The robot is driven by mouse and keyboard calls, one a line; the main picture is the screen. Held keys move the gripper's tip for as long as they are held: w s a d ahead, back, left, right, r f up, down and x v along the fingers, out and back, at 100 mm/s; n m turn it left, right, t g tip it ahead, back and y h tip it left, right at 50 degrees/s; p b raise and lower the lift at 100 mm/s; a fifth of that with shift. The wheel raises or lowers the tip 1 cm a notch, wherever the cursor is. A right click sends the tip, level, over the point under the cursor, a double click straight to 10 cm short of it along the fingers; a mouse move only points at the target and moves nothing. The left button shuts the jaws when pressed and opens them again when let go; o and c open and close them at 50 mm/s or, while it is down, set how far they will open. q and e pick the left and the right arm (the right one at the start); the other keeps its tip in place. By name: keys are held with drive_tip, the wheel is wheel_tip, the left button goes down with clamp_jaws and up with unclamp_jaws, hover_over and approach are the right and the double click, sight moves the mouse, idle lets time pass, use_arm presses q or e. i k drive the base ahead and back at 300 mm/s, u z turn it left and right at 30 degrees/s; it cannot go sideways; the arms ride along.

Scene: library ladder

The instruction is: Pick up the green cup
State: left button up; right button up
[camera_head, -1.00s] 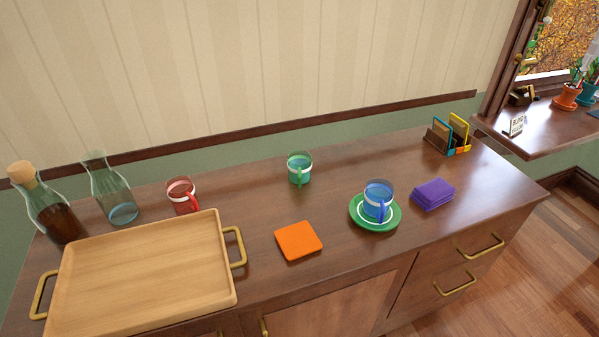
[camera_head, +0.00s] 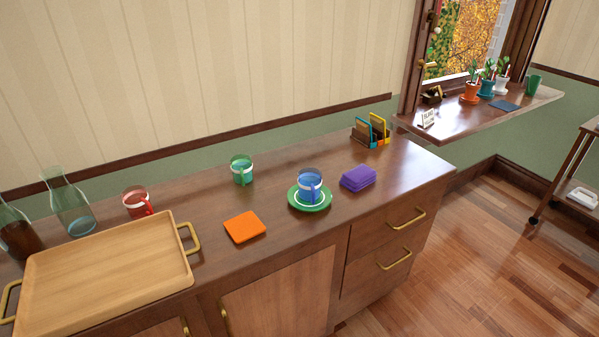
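The green cup (camera_head: 241,170) is a clear green glass with a white band and a green handle. It stands upright on the wooden cabinet top (camera_head: 270,232), near the wall. Nothing covers it. Neither of my grippers is in view.
A blue cup (camera_head: 309,184) stands on a green saucer (camera_head: 310,207) to the right, beside purple napkins (camera_head: 358,177). An orange coaster (camera_head: 244,227) lies in front of the green cup. A red cup (camera_head: 137,203), glass carafe (camera_head: 70,206) and wooden tray (camera_head: 105,273) are left. Floor (camera_head: 470,260) is open at right.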

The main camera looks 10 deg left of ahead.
sight(242, 173)
drive_tip(key=z, duration=0.6)
drive_tip(key=i, duration=0.6)
drive_tip(key=u, duration=2)
